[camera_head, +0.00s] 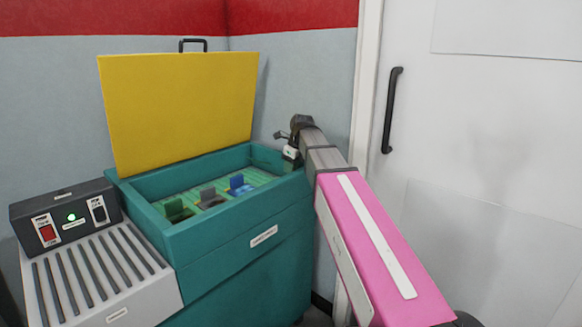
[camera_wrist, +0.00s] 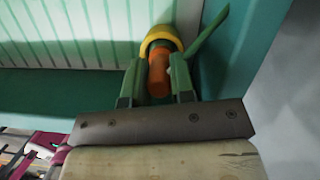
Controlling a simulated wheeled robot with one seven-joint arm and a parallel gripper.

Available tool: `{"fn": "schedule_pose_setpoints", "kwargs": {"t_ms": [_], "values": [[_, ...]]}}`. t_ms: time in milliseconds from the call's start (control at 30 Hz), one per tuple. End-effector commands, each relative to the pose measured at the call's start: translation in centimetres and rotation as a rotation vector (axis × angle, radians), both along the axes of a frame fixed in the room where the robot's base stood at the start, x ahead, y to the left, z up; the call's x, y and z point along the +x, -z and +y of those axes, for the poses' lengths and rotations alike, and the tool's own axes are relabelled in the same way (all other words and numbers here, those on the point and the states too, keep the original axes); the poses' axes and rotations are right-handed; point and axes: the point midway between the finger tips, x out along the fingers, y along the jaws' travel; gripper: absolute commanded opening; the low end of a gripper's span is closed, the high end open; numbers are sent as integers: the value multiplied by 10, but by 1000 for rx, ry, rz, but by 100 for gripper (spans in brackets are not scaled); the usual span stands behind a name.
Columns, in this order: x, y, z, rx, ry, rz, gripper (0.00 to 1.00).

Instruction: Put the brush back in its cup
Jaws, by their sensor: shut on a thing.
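In the wrist view my gripper (camera_wrist: 158,69) has its two green fingers closed on an orange cylindrical piece, which looks like the brush handle (camera_wrist: 157,82). A yellow ring (camera_wrist: 161,36) surrounds the orange part just past the fingertips. I cannot tell whether this ring belongs to the brush or is the cup's rim. The bristles are hidden. In the head view my gripper (camera_head: 291,148) is small, at the right back corner of the teal tank, and what it holds is unclear there. No separate cup can be made out.
The open teal tank (camera_head: 240,232) has a raised yellow lid (camera_head: 180,105) and holds several coloured blocks on a green ribbed floor. A control box (camera_head: 68,217) and grey slatted unit (camera_head: 100,275) stand left. A white door (camera_head: 480,180) with a black handle is right.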

Motion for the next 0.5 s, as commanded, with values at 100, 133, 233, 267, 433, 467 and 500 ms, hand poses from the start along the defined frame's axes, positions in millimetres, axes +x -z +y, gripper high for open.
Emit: {"fn": "schedule_pose_setpoints", "kwargs": {"t_ms": [100,133,233,267,433,467,500], "values": [[0,0,0,0,0,0,2],[0,0,0,0,0,0,2],[0,1,0,0,0,0,2],[0,2,0,0,0,0,2],[0,4,0,0,0,0,2],[0,5,0,0,0,0,2],[0,5,0,0,0,0,2]]}}
